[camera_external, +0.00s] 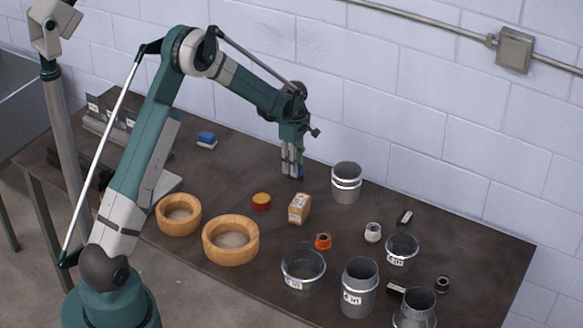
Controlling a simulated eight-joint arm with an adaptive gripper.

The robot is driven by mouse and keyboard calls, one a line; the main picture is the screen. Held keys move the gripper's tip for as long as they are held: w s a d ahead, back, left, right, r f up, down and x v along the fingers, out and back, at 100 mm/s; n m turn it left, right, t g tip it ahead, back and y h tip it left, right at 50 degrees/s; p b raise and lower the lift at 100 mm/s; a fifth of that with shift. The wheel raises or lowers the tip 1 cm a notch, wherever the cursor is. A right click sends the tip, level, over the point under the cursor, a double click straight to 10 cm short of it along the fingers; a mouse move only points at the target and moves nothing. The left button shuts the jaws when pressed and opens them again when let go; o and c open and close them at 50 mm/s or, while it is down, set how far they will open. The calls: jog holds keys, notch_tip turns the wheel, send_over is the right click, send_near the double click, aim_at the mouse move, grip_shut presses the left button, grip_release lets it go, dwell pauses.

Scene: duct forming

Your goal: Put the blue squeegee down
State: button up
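My gripper (291,172) points straight down over the back middle of the table, with its fingertips low, near the tabletop. Its fingers look close together. A thin dark blue sliver (300,167) shows along their right side. It may be part of the blue squeegee, but it is too small and too hidden to tell, or to tell whether the fingers grip it. A small blue block with a white lower part (207,139) lies apart on the table at the back left.
A cardboard box (299,209) and a red-and-yellow round tin (261,201) stand in front of my gripper. A metal duct piece (346,182) stands to its right. Two wooden rings (231,240) lie front left. Several metal duct pieces (360,287) crowd the front right. The dark table (245,160) is clear left of my gripper.

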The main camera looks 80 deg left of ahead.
jog(key=shift+r, duration=0.2)
notch_tip(320, 180, up, 12)
dwell(0.7)
dwell(0.6)
jog(key=shift+d, duration=0.1)
jog(key=w+d+r+m+t+y, duration=0.1)
jog(key=d+r+m, duration=0.2)
jog(key=d+r, duration=0.4)
jog(key=w+d+r+m, duration=0.1)
jog(key=d+r+m, duration=0.3)
jog(key=d, duration=0.6)
jog(key=s+d+r+m+t, duration=0.1)
jog(key=s+d+r+m, duration=0.15)
jog(key=d, duration=0.45)
jog(key=s+d+r+m, duration=0.1)
jog(key=d+r+m, duration=0.1)
jog(key=d+r, duration=0.35)
jog(key=s+d+r+m+t, duration=0.1)
jog(key=d+r+m, duration=0.1)
jog(key=d, duration=0.6)
jog(key=s+d+f+m+t, duration=0.1)
jog(key=s+d+m+t, duration=0.1)
jog(key=s+d+m, duration=0.4)
jog(key=s+d+f+m+t+h, duration=0.1)
jog(key=s+d+m, duration=0.6)
jog(key=s+d, duration=0.8)
jog(key=d+t, duration=0.1)
jog(key=d, duration=0.4)
jog(key=shift+s, duration=0.3)
